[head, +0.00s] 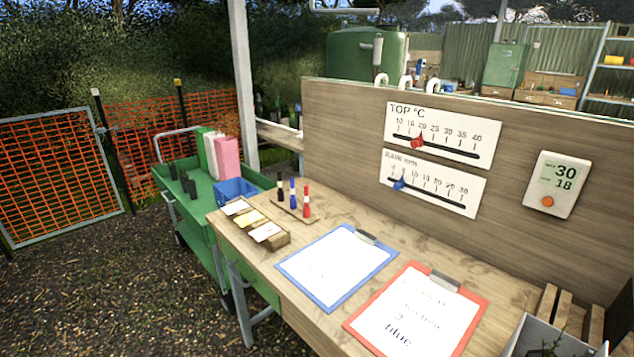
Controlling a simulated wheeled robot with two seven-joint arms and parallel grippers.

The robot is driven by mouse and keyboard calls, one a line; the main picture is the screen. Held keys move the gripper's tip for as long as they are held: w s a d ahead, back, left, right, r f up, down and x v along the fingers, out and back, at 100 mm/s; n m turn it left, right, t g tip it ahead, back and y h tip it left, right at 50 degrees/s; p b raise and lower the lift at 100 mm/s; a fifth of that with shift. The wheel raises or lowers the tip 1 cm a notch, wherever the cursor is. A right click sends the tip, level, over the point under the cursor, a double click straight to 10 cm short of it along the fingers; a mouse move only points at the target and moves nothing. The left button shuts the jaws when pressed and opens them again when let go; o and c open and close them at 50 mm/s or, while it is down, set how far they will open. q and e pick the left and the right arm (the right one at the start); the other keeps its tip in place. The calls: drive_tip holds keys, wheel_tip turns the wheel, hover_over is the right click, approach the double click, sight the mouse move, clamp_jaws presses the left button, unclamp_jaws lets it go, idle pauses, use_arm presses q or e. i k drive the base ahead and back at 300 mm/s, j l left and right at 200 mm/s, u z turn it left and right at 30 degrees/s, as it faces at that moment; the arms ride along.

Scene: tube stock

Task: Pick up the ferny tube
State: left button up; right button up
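No tube that I can clearly make out as ferny shows in the head view. At the bottom right corner a grey-white box (514,345) is cut off by the frame edge. A small dark plant with thin stems (545,350) shows at its lower edge, and I cannot tell whether it is ferny or stands in a tube. Neither of my grippers is in view.
A wooden bench (330,225) carries a blue clipboard (283,265), a red clipboard (353,322), upright markers (306,203) and a card box (285,239). A tall wooden board (345,130) backs it. A green cart (200,216) stands left. Wooden slats (545,302) lie right.

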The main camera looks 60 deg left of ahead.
sight(190, 184)
drive_tip(key=u, duration=2.65)
drive_tip(key=i+j+u, duration=0.3)
drive_tip(key=i, duration=0.75)
drive_tip(key=i+j+u, duration=0.1)
drive_tip(key=i+u, duration=0.2)
drive_tip(key=i, duration=0.75)
drive_tip(key=i+z, duration=0.15)
drive_tip(key=i, duration=0.35)
drive_tip(key=i+j+z, duration=0.2)
drive_tip(key=i, duration=0.3)
drive_tip(key=i+j+z, duration=0.15)
drive_tip(key=i, duration=0.3)
